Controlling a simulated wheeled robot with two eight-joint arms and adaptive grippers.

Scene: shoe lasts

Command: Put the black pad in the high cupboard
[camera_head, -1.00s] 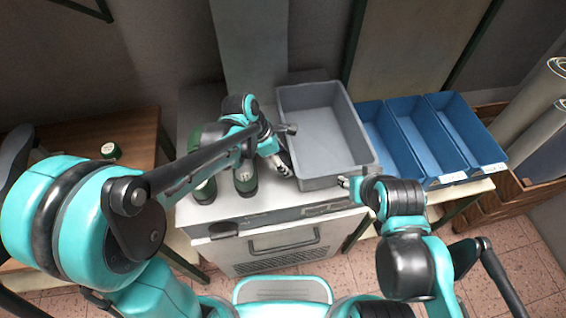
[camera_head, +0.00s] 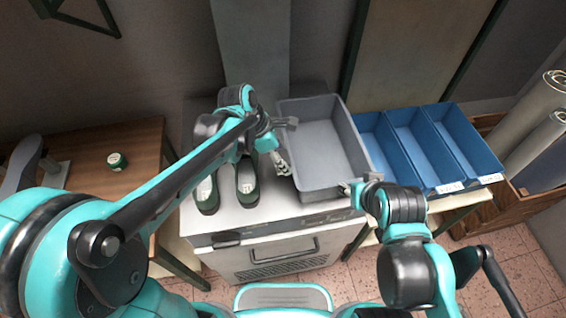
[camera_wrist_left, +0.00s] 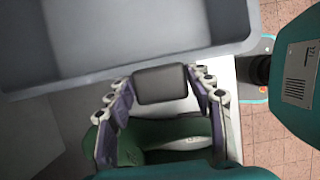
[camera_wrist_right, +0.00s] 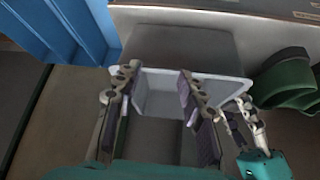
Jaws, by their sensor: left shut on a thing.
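The black pad (camera_wrist_left: 160,84) shows in the left wrist view, between the fingers of my left gripper (camera_wrist_left: 158,100), which is shut on it. In the head view my left gripper (camera_head: 280,155) is above the white worktop beside the left wall of the grey bin; the pad is hard to make out there. My right gripper (camera_head: 348,188) is at the bin's front right corner. In the right wrist view its fingers (camera_wrist_right: 155,95) are apart with nothing visibly gripped. I cannot make out the high cupboard with certainty.
The grey bin (camera_head: 305,190) stands empty on the white worktop (camera_head: 228,222). Two dark green shoes (camera_head: 247,182) stand left of it. Several blue bins (camera_head: 436,135) stand right. A wooden table (camera_head: 140,150) is at left. Rolls (camera_head: 540,115) stand at far right.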

